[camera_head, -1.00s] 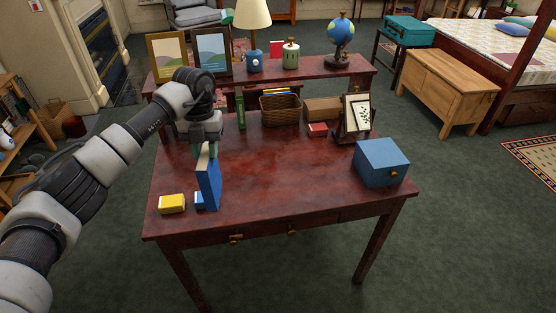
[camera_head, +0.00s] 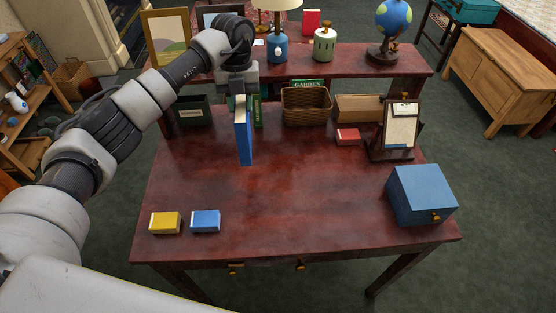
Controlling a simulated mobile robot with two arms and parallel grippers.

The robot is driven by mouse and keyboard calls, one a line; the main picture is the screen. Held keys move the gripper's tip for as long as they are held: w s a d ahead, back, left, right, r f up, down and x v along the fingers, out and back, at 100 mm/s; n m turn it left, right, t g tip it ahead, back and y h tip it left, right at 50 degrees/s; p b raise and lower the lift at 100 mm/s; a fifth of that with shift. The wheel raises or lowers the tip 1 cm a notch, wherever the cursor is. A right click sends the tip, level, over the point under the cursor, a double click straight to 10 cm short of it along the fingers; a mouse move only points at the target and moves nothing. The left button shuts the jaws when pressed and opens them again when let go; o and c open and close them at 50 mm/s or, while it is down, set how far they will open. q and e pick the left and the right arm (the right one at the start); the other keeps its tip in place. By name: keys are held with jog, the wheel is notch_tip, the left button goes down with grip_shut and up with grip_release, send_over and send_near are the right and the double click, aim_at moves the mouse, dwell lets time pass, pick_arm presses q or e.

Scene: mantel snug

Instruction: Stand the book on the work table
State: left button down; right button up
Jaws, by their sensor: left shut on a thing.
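The tall blue book (camera_head: 243,140) with pale page edges is upright toward the back left of the work table (camera_head: 290,180). My left gripper (camera_head: 240,92) is above it, shut on its top part. The book's lower edge is at or very near the tabletop; I cannot tell whether it touches. A green book (camera_head: 257,110) stands just behind it, partly hidden by it. My right gripper is not in view.
A yellow box (camera_head: 165,222) and a small blue box (camera_head: 205,221) lie front left. A blue drawer box (camera_head: 422,194) is at right. A wicker basket (camera_head: 306,105), red box (camera_head: 347,136) and framed stand (camera_head: 400,125) are at the back. The table's middle is clear.

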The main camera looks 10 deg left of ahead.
pick_arm(q)
jog(key=s+d+f+p, duration=0.4)
jog(key=s+d+f, duration=0.2)
jog(key=s+f, duration=0.2)
jog(key=shift+s+f+p, duration=0.3)
jog(key=shift+f+p, duration=0.05)
jog(key=shift+f, duration=0.55)
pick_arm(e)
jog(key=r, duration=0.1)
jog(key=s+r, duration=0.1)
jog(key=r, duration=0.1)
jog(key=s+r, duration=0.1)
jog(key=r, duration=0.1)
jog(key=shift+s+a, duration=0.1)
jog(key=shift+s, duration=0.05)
pick_arm(q)
jog(key=c, duration=1.2)
grip_release()
jog(key=shift+f, duration=0.1)
jog(key=o, duration=0.4)
notch_tip(320, 180, up, 12)
jog(key=w+b, duration=0.1)
jog(key=b, duration=0.2)
jog(key=shift+w+a, duration=0.35)
jog(key=shift+w, duration=0.05)
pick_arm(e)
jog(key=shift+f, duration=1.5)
